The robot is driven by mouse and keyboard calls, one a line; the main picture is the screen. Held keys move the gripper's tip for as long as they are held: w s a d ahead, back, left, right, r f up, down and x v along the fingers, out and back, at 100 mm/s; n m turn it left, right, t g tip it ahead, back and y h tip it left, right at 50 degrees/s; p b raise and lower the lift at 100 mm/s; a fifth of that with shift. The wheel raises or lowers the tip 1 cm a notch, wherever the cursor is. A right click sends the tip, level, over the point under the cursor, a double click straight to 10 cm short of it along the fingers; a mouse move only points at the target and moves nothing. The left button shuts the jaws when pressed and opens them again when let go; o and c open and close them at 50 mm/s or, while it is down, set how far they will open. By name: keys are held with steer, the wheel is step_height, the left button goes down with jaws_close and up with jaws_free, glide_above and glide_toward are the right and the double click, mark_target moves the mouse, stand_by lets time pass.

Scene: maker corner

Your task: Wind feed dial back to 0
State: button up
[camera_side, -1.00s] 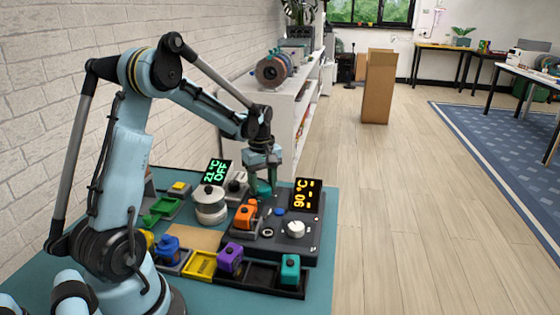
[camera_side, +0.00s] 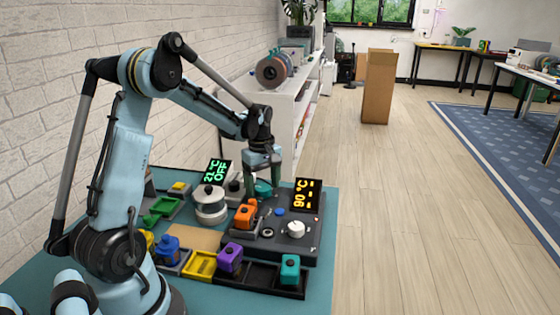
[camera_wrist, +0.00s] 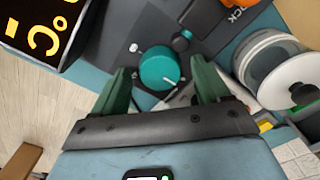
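A round teal dial (camera_wrist: 158,68) with a pale mark at its lower edge sits in the wrist view, on a dark panel. In the side view the teal dial (camera_side: 263,188) shows below my gripper (camera_side: 263,182), at the panel's back edge. In the wrist view my gripper (camera_wrist: 160,75) is open, its green fingers on either side of the dial with a gap on each side. I cannot tell whether the fingertips are level with the dial or above it. No scale or number for the dial is readable.
The dark panel (camera_side: 270,246) also carries a white knob (camera_side: 296,229), an orange block (camera_side: 245,215) and an amber 90 °C display (camera_side: 306,196). A white pot (camera_side: 210,204) stands left, near a green display (camera_side: 216,172). A purple block (camera_side: 230,258) and trays lie in front.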

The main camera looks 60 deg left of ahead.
mark_target(263, 187)
step_height(263, 187, up, 12)
stand_by(0.7)
steer(key=shift+r, duration=0.1)
